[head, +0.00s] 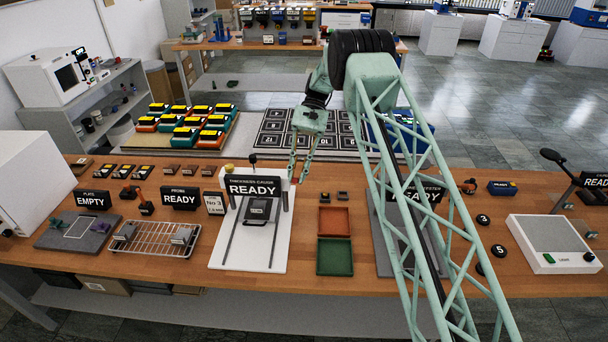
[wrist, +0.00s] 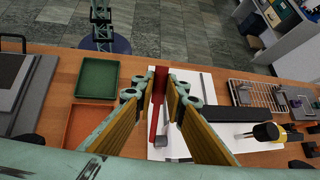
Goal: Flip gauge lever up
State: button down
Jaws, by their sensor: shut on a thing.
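The thickness gauge is a white base plate (head: 225,255) with a black sign reading READY (head: 253,186) and a grey block (head: 257,210) on it. Its white plate also shows in the wrist view (wrist: 205,85). My gripper (head: 297,178) reaches down at the gauge's right post, behind the sign. In the wrist view, a red bar (wrist: 157,98), which looks like the gauge lever, lies between the fingers of my gripper (wrist: 160,92), and they are shut on it. Only a small bit of red shows in the head view; I cannot tell the lever's tilt there.
A yellow knob (head: 229,168) stands at the gauge's left. Red (head: 333,220) and green (head: 334,257) trays lie to its right. A wire rack (head: 153,240) is to its left. My arm covers part of the grey tester plate. Labelled dark tiles (head: 271,142) lie behind.

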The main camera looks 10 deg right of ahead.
jog(key=shift+w+r, duration=0.1)
dwell(0.4)
jog(key=c, duration=2.6)
grip_release()
jog(key=shift+w, duration=0.1)
jog(key=v, duration=0.7)
jog(key=shift+w+d, duration=0.1)
jog(key=shift+r, duration=0.15)
